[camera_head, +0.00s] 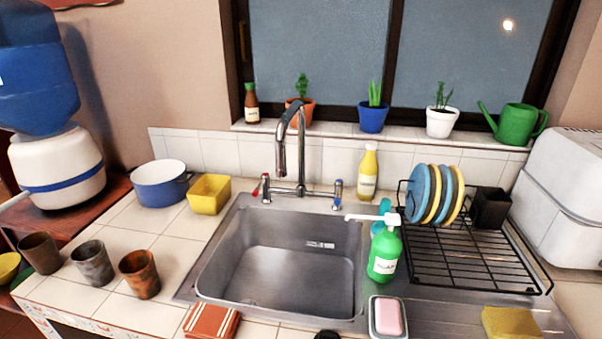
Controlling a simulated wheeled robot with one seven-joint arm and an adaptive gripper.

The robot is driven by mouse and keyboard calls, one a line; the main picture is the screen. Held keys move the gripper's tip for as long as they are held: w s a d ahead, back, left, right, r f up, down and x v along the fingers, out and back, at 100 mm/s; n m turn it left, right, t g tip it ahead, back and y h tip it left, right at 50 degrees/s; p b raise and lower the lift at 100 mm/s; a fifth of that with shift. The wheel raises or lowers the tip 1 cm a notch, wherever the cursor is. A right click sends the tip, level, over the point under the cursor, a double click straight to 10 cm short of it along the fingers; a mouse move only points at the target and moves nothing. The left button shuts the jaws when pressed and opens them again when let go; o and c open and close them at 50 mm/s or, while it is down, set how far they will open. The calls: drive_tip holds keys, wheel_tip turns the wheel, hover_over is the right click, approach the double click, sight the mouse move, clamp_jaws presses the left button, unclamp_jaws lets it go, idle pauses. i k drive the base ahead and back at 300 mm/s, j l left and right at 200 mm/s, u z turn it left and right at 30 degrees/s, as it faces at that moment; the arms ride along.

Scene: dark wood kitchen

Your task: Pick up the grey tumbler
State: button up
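The grey tumbler (92,264) stands upright on the white tiled counter left of the sink. It is the middle one of three tumblers in a row. A dark brown tumbler (40,254) stands to its left, and a rusty orange-brown tumbler (139,275) stands to its right and slightly nearer. Small gaps show between them. I do not see my gripper in this view.
The steel sink (215,262) lies right of the tumblers. A folded orange cloth (211,321) lies at the counter's front. A blue-and-white pot (160,184) and a yellow container (209,194) stand behind. Bare tiles (125,222) lie between.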

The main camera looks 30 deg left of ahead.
sight(95, 265)
drive_tip(key=k+l+u, duration=0.1)
drive_tip(key=u, duration=1.95)
drive_tip(key=i, duration=1.05)
